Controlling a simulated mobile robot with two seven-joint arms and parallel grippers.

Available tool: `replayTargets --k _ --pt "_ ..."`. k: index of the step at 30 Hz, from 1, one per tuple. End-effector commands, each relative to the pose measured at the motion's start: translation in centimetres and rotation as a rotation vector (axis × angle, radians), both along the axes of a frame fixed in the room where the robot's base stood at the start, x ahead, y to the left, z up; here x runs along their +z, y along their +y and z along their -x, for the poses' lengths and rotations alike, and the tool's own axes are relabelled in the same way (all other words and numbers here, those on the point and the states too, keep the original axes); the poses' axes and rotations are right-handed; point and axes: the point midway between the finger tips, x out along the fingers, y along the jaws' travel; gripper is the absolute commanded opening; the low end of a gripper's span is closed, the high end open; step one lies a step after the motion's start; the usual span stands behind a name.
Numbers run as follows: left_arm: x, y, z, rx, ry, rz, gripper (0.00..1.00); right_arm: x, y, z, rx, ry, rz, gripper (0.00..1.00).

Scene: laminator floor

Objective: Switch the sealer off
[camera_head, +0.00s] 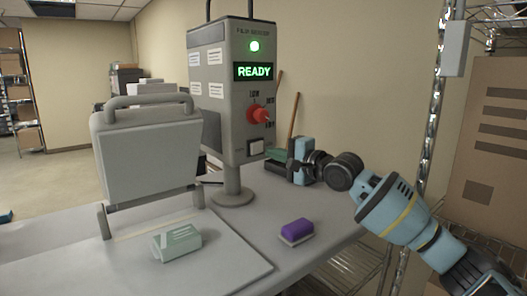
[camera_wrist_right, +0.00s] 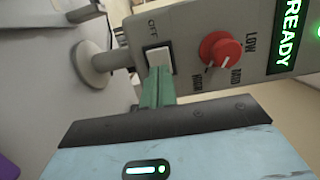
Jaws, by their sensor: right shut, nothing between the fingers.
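The sealer's grey control box (camera_head: 232,85) stands on a round-footed post on the table. Its green lamp (camera_head: 254,46) is lit and its display (camera_head: 253,71) reads READY. Below the red knob (camera_head: 257,113) is a white rocker switch (camera_head: 256,147). In the right wrist view the switch (camera_wrist_right: 159,59) has OFF printed beside it, and the knob (camera_wrist_right: 220,50) has LOW, MID and HIGH marks. My right gripper (camera_wrist_right: 158,86) is shut and empty, its green fingertips at the switch's edge; I cannot tell whether they touch. My left gripper is not in view.
A grey hinged press with a handle (camera_head: 148,155) stands left of the box. A pale green block (camera_head: 176,242) and a purple-topped block (camera_head: 296,231) lie on the table (camera_head: 225,278). A wire rack post (camera_head: 432,120) stands at right.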

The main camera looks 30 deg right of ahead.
Motion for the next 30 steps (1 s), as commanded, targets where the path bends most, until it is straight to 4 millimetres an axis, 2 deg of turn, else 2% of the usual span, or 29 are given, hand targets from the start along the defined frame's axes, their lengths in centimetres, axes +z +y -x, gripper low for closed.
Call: replayTargets --k 3,9,26,30 --pt "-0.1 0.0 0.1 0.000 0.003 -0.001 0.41 0.2 0.4 -1.5 0.000 -0.003 -0.002 0.00" --pt "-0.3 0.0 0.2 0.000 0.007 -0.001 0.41 0.0 0.9 -3.4 0.000 0.000 -0.001 0.00" --pt "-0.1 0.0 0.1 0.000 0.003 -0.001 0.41 0.0 1.2 -4.2 0.000 0.000 0.000 0.00" --pt "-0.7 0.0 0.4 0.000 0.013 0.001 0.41 -0.4 1.6 -5.7 0.003 0.001 -0.005 0.00"
